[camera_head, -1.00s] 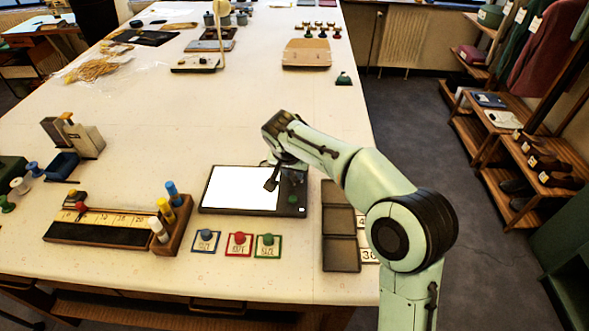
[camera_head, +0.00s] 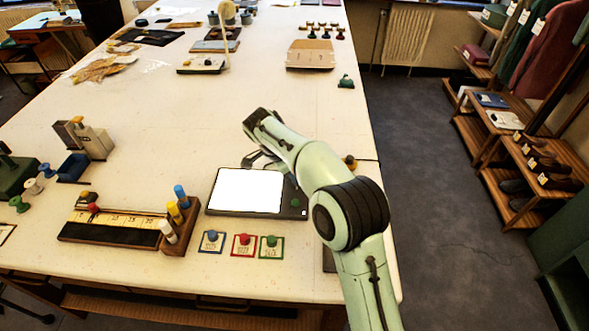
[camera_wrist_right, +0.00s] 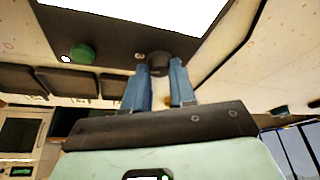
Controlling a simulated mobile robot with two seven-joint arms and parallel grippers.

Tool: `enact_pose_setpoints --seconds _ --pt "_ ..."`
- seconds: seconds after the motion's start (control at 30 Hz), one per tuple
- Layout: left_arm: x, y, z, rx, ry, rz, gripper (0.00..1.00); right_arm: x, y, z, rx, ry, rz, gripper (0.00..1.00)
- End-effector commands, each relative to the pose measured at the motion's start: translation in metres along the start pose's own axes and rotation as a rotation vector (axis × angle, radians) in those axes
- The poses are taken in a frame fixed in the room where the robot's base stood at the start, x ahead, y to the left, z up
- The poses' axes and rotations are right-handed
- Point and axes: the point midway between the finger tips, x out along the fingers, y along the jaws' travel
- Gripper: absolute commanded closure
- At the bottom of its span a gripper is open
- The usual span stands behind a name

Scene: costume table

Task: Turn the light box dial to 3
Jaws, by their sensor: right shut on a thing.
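The light box is a dark flat panel with a glowing white screen (camera_head: 248,190), at the middle of the table in the head view. In the right wrist view its dark frame (camera_wrist_right: 108,28) carries a green knob (camera_wrist_right: 82,53) and a dark round dial (camera_wrist_right: 158,62). My right gripper (camera_wrist_right: 163,72) has its blue fingers on either side of the dial and is shut on it. The dial's numbers cannot be read. My left gripper is out of view.
Three stampers on cards, blue (camera_head: 212,237), red (camera_head: 244,240) and green (camera_head: 271,242), lie in front of the light box. A ruler tray (camera_head: 115,228) and a rack of coloured tubes (camera_head: 178,222) stand at left.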

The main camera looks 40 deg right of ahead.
Motion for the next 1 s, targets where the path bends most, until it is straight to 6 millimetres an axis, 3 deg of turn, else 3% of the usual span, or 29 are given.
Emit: enact_pose_setpoints --seconds 0.77,0.8,0.87,1.0 --pt "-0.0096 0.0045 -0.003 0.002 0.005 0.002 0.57 0.0018 -0.0002 0.0022 0.101 -0.003 0.047 1.0" --pt "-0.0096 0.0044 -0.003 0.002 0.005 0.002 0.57 0.0018 -0.0002 0.0021 0.101 -0.003 0.048 0.71" --pt "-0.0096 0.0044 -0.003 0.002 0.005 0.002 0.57 0.0018 -0.0002 0.0021 0.101 -0.003 0.047 0.52" --pt "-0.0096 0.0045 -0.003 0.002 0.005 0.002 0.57 0.0012 -0.0006 0.0014 0.101 -0.002 0.045 0.49"
